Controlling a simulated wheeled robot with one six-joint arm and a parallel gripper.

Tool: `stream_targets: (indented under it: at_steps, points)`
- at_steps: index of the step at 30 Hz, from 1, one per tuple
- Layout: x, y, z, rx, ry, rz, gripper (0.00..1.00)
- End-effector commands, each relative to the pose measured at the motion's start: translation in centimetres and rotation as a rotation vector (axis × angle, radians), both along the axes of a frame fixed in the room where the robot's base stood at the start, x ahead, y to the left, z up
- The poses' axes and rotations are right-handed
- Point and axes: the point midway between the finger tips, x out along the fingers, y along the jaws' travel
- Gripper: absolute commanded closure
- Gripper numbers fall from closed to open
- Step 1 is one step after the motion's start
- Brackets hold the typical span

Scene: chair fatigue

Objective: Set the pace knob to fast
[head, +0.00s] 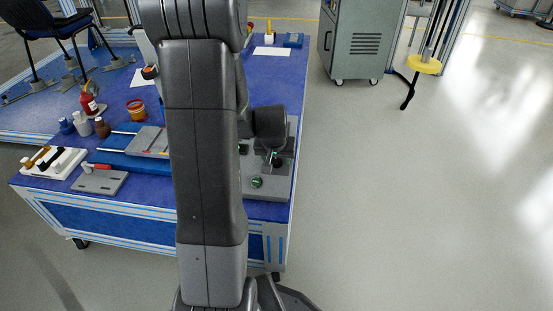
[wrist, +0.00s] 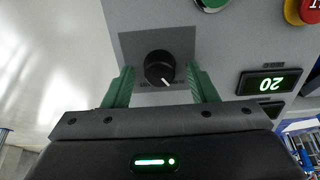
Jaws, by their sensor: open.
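The pace knob (wrist: 159,67) is a round black dial on a dark square plate (wrist: 128,42) of the grey control panel (wrist: 230,50) in the wrist view. Its white pointer line points down and slightly right in that view. Printed marks below it are partly hidden and too small to read. My gripper (wrist: 160,70) is open, with one green finger on each side of the knob and a visible gap on both sides. In the head view the knob cannot be made out behind my arm; the grey control box (head: 265,194) stands at the table's right edge.
The blue table (head: 150,190) holds tools and bottles on the left.

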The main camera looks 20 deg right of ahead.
Motion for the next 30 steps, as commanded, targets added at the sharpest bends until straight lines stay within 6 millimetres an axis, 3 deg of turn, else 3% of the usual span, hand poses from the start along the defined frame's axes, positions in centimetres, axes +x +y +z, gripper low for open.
stream_targets:
  at_steps: [5, 9, 12, 23, 30]
  points:
    - [0.0, 0.0, 0.04, 0.0, 0.0, 0.0, 0.5]
    - [0.0, 0.0, 0.05, 0.0, 0.0, 0.0, 0.77]
    - [-0.01, 0.01, 0.06, 0.0, 0.0, 0.0, 0.92]
    - [-0.02, 0.0, -0.03, 0.018, -0.011, -0.054, 0.92]
    - [0.0, -0.05, -0.1, 0.068, -0.044, -0.201, 0.92]
